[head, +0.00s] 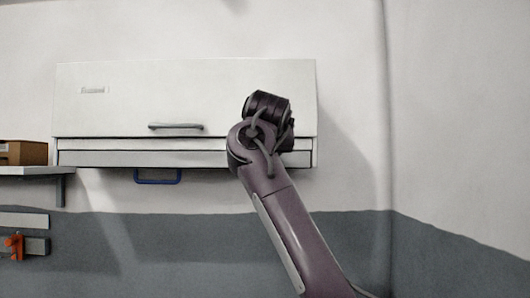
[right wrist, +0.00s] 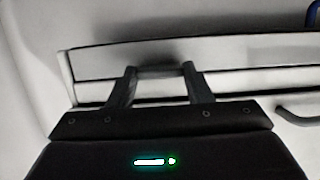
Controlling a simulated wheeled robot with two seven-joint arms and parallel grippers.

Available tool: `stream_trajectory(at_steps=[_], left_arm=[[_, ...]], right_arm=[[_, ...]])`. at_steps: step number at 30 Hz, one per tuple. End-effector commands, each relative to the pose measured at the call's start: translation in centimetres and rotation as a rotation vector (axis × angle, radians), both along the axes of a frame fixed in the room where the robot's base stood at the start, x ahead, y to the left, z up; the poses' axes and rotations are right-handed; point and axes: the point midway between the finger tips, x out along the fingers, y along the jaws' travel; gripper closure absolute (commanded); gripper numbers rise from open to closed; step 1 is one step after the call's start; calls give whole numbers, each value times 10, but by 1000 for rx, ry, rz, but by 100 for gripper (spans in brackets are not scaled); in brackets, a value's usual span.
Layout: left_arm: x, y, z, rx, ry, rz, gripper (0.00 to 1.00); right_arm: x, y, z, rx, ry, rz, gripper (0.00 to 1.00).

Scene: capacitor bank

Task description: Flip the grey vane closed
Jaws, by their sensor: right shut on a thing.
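My right arm reaches up to the lower right part of the pale wall cabinet (head: 110,105) in the head view. Its gripper is hidden there behind my own wrist. In the right wrist view my right gripper (right wrist: 162,72) is at the cabinet's lower edge, its two dark fingers either side of a short grey bar (right wrist: 162,71). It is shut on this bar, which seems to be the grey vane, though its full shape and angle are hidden. My left gripper is in neither view.
The cabinet front has a grey bar handle (head: 176,126), and a blue handle (head: 158,176) hangs below. A shelf (head: 30,170) with a brown box (head: 22,152) is at the left. An orange item (head: 15,246) sits lower down. The wall at the right is clear.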

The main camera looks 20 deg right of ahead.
Motion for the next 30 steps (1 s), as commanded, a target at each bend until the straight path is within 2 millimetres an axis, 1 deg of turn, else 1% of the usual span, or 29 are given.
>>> stream_trajectory(at_steps=[1,2,6,14,17,20,24,27,30], left_arm=[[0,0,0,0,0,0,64],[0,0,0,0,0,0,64],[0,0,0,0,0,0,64],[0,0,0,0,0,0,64],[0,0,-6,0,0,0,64],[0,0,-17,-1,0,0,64],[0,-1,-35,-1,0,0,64],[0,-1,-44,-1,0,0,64],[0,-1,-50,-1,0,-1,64]], right_arm=[[-1,0,3,-2,-7,-1,77],[-1,0,3,-2,-7,-1,52],[-1,0,2,-2,-6,-1,34],[-1,0,1,-1,-4,-1,33],[-5,1,1,-1,-5,0,33],[-17,5,2,-2,-7,0,33],[-40,11,8,-2,-9,0,33],[-55,15,13,-2,-8,-1,33],[-65,18,18,-3,-5,-1,33]])
